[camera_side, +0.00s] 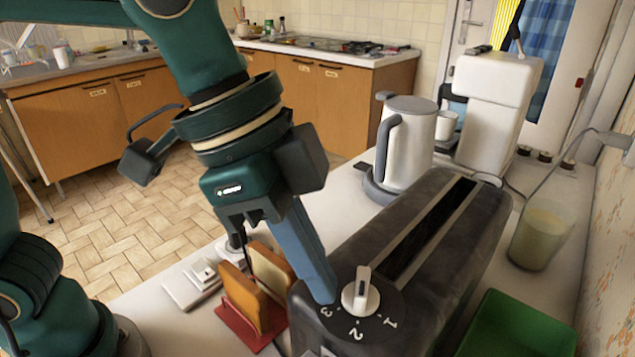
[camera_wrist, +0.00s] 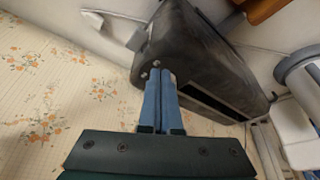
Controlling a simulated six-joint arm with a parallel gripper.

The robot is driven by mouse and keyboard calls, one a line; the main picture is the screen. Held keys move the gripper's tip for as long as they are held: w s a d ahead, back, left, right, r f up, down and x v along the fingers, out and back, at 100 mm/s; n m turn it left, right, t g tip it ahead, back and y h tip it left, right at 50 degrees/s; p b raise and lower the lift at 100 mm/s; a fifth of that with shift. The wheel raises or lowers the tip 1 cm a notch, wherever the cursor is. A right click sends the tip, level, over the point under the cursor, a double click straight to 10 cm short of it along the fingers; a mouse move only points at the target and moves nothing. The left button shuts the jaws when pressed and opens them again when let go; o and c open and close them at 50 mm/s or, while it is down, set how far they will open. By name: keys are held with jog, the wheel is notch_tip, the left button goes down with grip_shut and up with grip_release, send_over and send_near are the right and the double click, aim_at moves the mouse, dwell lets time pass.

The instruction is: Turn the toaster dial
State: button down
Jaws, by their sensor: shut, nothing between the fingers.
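The dark grey toaster (camera_side: 440,270) stands on the white counter with its long slot on top. Its white dial (camera_side: 360,293) is on the near end of the top, beside the numbers 1, 2 and 3, and its raised grip points toward the back. My gripper (camera_side: 322,298) is shut and empty. Its blue fingertips are just left of the dial, near the number 3; I cannot tell whether they touch it. In the wrist view the closed fingers (camera_wrist: 160,80) reach the toaster (camera_wrist: 205,60), and the dial is hidden.
A red rack with bread slices (camera_side: 253,300) stands close left of the toaster. A green container (camera_side: 515,325) is at its right, with a glass (camera_side: 541,236) behind. A grey kettle (camera_side: 405,145) and a white coffee machine (camera_side: 495,110) stand at the back.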

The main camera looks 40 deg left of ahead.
jog(key=shift+w+d, duration=0.2)
jog(key=shift+d, duration=0.2)
